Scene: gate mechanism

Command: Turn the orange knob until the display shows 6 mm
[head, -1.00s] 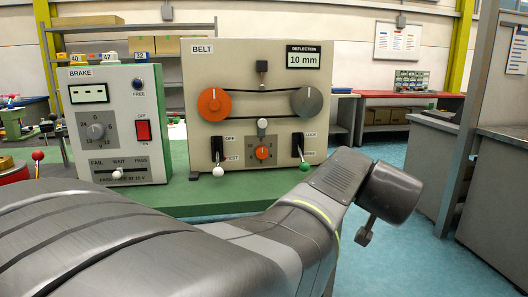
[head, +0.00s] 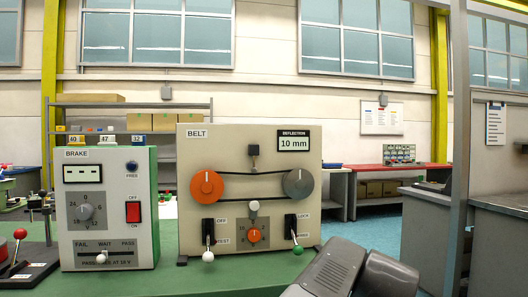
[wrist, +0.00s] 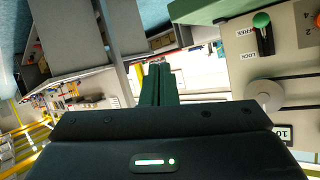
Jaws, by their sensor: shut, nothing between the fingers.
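The BELT panel (head: 222,150) stands upright on the green bench. Its DEFLECTION display (head: 294,144) reads 10 mm. A small orange knob (head: 254,236) with a numbered scale sits low in the middle, between two levers. A larger orange wheel (head: 206,188) with a white mark is joined by a black belt to a grey wheel (head: 298,183). In the wrist view my gripper (wrist: 156,72) is shut and empty, apart from the panel, which shows at the right with the grey wheel (wrist: 264,95) and part of the display (wrist: 286,133). The gripper is out of the head view.
A white-tipped lever (head: 208,256) and a green-tipped lever (head: 298,250) stick out beside the small knob. The BRAKE box (head: 108,180) stands to the left. A grey cabinet (head: 490,230) is at the right, with open blue floor between it and the bench.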

